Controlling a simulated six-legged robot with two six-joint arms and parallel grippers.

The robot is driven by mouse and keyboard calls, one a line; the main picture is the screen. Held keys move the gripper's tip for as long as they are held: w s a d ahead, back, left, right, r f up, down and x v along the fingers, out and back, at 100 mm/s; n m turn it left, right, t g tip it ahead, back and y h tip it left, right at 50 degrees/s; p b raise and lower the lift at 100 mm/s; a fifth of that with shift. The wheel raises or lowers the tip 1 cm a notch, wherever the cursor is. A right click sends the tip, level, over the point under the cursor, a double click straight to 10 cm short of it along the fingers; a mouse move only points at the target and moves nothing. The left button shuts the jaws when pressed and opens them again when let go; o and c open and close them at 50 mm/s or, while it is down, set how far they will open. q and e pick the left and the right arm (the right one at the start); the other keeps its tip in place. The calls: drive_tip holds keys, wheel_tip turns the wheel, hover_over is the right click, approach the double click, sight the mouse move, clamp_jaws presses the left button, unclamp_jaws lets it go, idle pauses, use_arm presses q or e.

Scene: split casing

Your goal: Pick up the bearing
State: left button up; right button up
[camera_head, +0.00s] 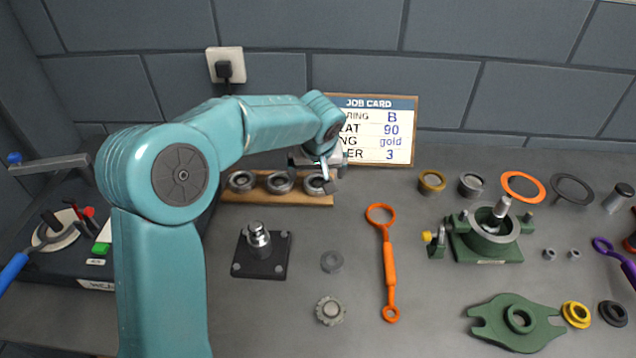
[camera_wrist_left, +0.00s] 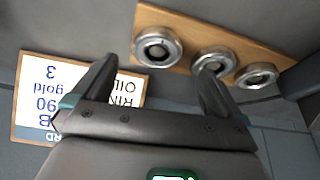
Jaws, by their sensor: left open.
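Three metal bearings stand in a row on a wooden board (camera_head: 300,199) at the back of the bench: a left one (camera_head: 241,181), a middle one (camera_head: 280,182) and a right one (camera_head: 316,184). My left gripper (camera_head: 322,177) is open and empty above the right end of the board, and partly covers the right bearing. In the left wrist view the open fingers (camera_wrist_left: 152,78) point towards the board; the right bearing (camera_wrist_left: 158,47) lies beyond the gap between them, and one fingertip overlaps the middle bearing (camera_wrist_left: 212,63). The third bearing (camera_wrist_left: 257,76) is farther right.
The job card (camera_head: 385,125), partly hidden by my arm, reads B, 90, gold and 3. A green casing half (camera_head: 487,245) in a fixture stands at right, a loose green cover (camera_head: 515,322) in front of it. An orange wrench (camera_head: 388,262) lies mid-bench; a weight stands on a black plate (camera_head: 262,268).

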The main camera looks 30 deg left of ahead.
sight(318, 184)
use_arm(q)
drive_tip(key=x, duration=0.4)
drive_tip(key=shift+w+f+p, duration=0.1)
drive_tip(key=shift+f+p, duration=0.2)
drive_tip(key=shift+p, duration=0.05)
drive_tip(key=shift+w+f, duration=0.3)
drive_tip(key=shift+f, duration=0.1)
drive_tip(key=shift+s, duration=0.1)
drive_tip(key=shift+c, duration=0.7)
drive_tip(key=c, duration=1)
drive_tip(key=shift+c, duration=0.5)
drive_tip(key=shift+r, duration=0.2)
